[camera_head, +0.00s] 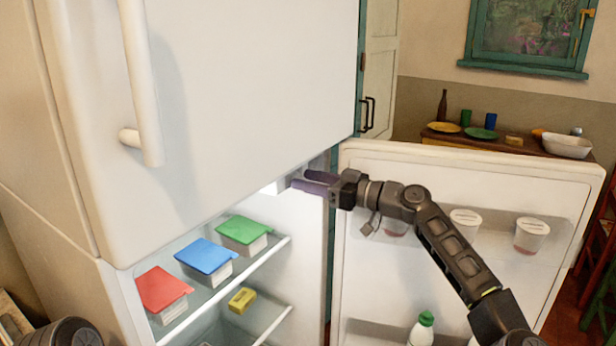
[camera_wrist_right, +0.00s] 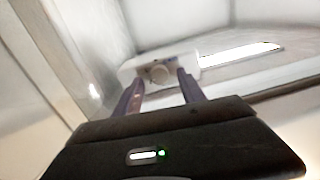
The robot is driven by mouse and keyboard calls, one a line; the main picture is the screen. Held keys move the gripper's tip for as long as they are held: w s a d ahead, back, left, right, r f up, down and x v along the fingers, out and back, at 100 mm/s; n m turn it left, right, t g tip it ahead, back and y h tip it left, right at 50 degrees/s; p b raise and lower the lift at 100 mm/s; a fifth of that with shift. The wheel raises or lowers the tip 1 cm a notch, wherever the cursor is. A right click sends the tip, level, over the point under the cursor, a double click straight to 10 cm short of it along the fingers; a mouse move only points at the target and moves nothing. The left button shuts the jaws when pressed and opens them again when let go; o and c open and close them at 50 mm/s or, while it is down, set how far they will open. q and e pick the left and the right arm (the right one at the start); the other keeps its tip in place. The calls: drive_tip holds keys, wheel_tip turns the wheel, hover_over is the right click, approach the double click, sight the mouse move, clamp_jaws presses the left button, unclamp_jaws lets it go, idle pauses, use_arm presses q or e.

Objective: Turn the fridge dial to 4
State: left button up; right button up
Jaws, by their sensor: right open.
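The fridge dial (camera_wrist_right: 159,74) is a small round grey knob on a white housing (camera_wrist_right: 130,70), in the right wrist view. Its markings are too blurred to read. My right gripper (camera_wrist_right: 160,85) is open, with its two purple fingers on either side of the dial in that view; I cannot tell whether they touch it. In the head view my right gripper (camera_head: 306,182) reaches into the top of the open fridge compartment, and the dial is hidden there. My left gripper is out of view; a dark piece of my body shows at the lower left.
The upper fridge door (camera_head: 250,80) is closed above my gripper. The lower door (camera_head: 470,165) stands open at the right, with tubs and a bottle on its shelves. Red, blue (camera_head: 206,256) and green lidded boxes stand on a glass shelf below my gripper.

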drive_tip(key=shift+w+a, duration=0.15)
drive_tip(key=shift+c, duration=0.2)
clamp_jaws()
idle(0.3)
